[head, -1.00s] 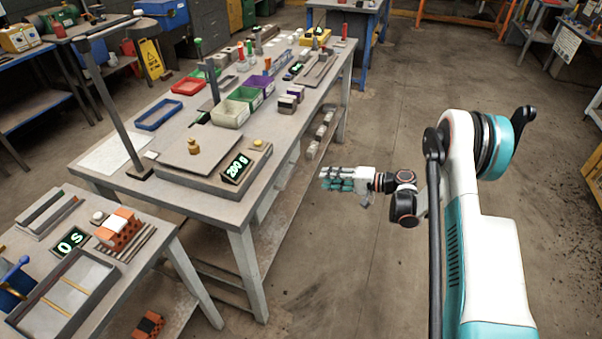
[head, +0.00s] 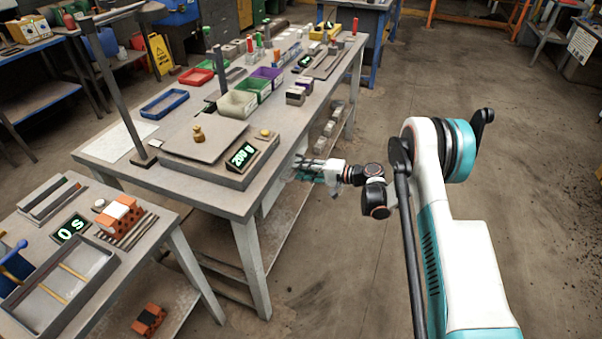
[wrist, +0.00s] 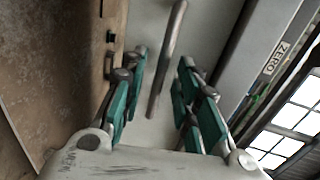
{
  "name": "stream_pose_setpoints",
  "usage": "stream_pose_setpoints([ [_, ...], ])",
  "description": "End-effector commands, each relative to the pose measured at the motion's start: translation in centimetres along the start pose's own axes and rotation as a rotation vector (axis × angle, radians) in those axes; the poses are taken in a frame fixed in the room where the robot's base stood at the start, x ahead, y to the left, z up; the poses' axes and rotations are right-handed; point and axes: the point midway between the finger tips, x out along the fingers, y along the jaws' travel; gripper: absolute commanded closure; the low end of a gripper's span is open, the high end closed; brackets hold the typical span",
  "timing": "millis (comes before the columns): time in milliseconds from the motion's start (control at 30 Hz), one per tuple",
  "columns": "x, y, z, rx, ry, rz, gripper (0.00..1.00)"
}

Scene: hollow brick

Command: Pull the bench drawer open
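The bench drawer has a pale grey front (wrist: 212,32) that fills the middle of the wrist view. A round metal bar handle (wrist: 170,62) stands on it. In the head view, a pale strip of the drawer front (head: 270,195) shows below the bench top's right edge; the handle cannot be made out there. My gripper (wrist: 160,88) is open, with its teal fingers to either side of the handle and a visible gap on both sides. I cannot tell how deep the handle sits between them. In the head view, my gripper (head: 300,170) is close against the bench's right side.
On the bench (head: 215,205) above stands a scale with a green-lit display (head: 242,156) and a brass weight (head: 198,134). A small side table (head: 150,235) stands at left. The floor (head: 330,270) right of the bench is clear.

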Motion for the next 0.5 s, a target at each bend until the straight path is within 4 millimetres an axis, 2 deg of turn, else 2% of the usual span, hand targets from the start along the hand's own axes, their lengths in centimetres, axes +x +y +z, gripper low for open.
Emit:
stream_pose_setpoints([
  [133,0.76,0.03,0.01,0.0,0.0,0.0,0.71],
  [400,0.85,-0.04,-0.01,0.0,0.001,0.0,0.71],
  [433,0.85,-0.04,-0.01,0.0,0.001,0.0,0.76],
  [500,0.84,-0.04,-0.01,0.0,0.001,0.0,0.91],
])
